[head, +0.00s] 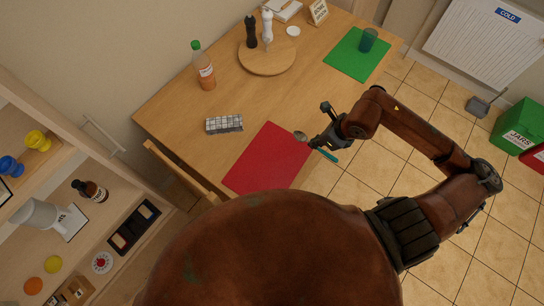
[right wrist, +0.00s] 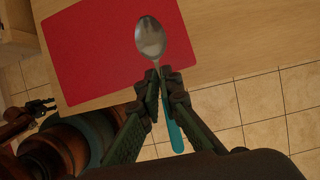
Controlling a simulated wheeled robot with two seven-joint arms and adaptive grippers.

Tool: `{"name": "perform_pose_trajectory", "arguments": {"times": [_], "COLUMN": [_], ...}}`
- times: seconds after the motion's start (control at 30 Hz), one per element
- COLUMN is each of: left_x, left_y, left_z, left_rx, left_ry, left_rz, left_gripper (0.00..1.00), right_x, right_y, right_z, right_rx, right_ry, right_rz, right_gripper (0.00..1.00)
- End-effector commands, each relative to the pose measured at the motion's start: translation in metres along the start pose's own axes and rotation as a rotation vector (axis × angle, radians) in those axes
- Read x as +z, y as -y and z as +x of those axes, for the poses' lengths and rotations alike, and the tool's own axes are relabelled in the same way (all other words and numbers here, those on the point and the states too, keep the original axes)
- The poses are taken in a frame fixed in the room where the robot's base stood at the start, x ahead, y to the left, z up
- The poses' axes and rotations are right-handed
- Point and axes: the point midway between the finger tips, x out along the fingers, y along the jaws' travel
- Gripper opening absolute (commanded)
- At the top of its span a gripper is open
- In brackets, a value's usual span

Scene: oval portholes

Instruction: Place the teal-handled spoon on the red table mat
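The red table mat (head: 266,160) lies flat at the near edge of the wooden table. My right gripper (head: 314,142) is shut on the teal-handled spoon and holds it at the mat's right edge. The spoon's metal bowl (head: 300,135) points left and its teal handle (head: 329,155) sticks out to the right. In the right wrist view the fingertips (right wrist: 161,72) pinch the spoon's neck, with the bowl (right wrist: 150,38) over the red mat (right wrist: 100,50). My left gripper is not in the head view; what seems to be it (right wrist: 38,108) shows small in the right wrist view.
A patterned grey-and-white cloth (head: 224,124) lies left of the mat. A sauce bottle (head: 204,70) stands farther back. A round board (head: 268,62) carries two mills. A green mat (head: 356,56) with a cup (head: 368,40) is at the far right. A chair back (head: 180,170) stands at the table's left edge.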

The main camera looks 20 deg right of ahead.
Motion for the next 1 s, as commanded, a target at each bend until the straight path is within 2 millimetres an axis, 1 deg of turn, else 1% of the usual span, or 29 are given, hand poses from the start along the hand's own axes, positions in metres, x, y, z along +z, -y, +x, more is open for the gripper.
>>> {"name": "perform_pose_trajectory", "arguments": {"times": [0.17, 0.43, 0.5, 0.63, 0.7, 0.93, 1.0], "left_x": [0.000, -0.002, -0.002, -0.001, -0.001, -0.001, 0.000], "left_y": [0.000, 0.000, 0.000, 0.000, 0.000, 0.000, 0.000], "left_z": [0.001, 0.002, 0.004, 0.006, 0.007, 0.008, 0.009], "left_rx": [0.000, 0.000, 0.000, 0.000, 0.000, 0.000, 0.000], "left_ry": [0.000, -0.003, -0.003, -0.002, -0.001, -0.001, 0.000], "left_rz": [0.000, 0.001, 0.001, 0.001, 0.001, 0.001, 0.001], "left_gripper": [0.40, 0.40, 0.40, 0.40, 0.40, 0.40, 0.40], "right_x": [0.024, 0.070, 0.072, 0.079, 0.082, 0.086, 0.087], "right_y": [0.003, 0.009, 0.011, 0.013, 0.014, 0.015, 0.015], "right_z": [0.022, 0.073, 0.092, 0.116, 0.124, 0.138, 0.147], "right_rx": [0.002, 0.004, 0.005, 0.003, 0.003, 0.002, 0.003], "right_ry": [0.006, 0.002, 0.000, -0.001, -0.001, 0.000, -0.001], "right_rz": [0.006, 0.003, 0.006, 0.005, 0.004, 0.003, 0.004], "right_gripper": [0.00, 0.00, 0.00, 0.00, 0.00, 0.00, 0.00]}}
